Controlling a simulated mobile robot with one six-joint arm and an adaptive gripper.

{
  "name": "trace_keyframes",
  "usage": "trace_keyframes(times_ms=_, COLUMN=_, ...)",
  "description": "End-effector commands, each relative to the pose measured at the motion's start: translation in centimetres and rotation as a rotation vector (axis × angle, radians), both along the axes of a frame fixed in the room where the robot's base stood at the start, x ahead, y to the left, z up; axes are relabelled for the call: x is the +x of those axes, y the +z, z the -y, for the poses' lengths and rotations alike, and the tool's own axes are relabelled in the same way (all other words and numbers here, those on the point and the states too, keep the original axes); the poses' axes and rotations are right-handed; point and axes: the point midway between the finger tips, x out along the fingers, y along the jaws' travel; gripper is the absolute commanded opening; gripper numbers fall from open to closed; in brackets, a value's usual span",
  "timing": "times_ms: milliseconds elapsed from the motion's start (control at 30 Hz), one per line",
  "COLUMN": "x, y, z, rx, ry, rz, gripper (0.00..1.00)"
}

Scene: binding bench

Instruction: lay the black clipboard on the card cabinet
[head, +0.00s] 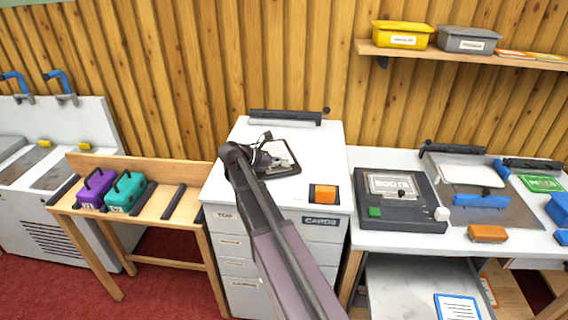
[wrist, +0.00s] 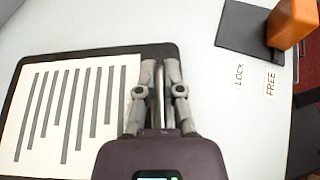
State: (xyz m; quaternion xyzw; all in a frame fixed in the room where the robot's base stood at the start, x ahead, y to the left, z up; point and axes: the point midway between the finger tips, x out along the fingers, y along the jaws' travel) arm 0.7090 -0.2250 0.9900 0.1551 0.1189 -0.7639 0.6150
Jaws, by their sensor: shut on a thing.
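The black clipboard (head: 291,169), with a white striped sheet on it, is over the top of the white card cabinet (head: 224,186). My gripper (head: 262,157) is shut on one edge of the clipboard. In the wrist view the clipboard (wrist: 72,61) spreads to the left of my gripper (wrist: 158,75), whose fingers are at its right edge. The clipboard looks level and at or very near the cabinet top (wrist: 225,120); I cannot tell whether it touches. My gripper and arm hide part of it in the head view.
An orange block (head: 323,194) on a dark plate sits at the cabinet's front right, beside LOCK and FREE labels (wrist: 254,73). A dark bar (head: 285,117) runs along the back. A low wooden stand (head: 152,202) is left; a bench (head: 390,242) with a black machine (head: 400,200) is right.

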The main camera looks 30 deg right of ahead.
Motion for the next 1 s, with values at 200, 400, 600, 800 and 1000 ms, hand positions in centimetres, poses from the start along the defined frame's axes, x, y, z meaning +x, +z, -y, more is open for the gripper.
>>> trace_keyframes(times_ms=200, x=0.0, y=-0.4, z=0.0, rx=-0.001, ry=0.0, rz=0.0, gripper=0.0)
trace_keyframes(times_ms=400, x=0.0, y=-0.6, z=0.0, rx=-0.001, ry=0.0, rz=0.0, gripper=0.0)
trace_keyframes(times_ms=600, x=0.0, y=-0.9, z=0.0, rx=-0.001, ry=0.001, rz=0.0, gripper=0.0)
trace_keyframes(times_ms=800, x=0.0, y=-1.1, z=0.0, rx=-0.001, ry=0.001, rz=0.0, gripper=0.19)
trace_keyframes(times_ms=1000, x=0.0, y=-1.1, z=0.0, rx=0.0, ry=0.0, rz=0.0, gripper=0.5)
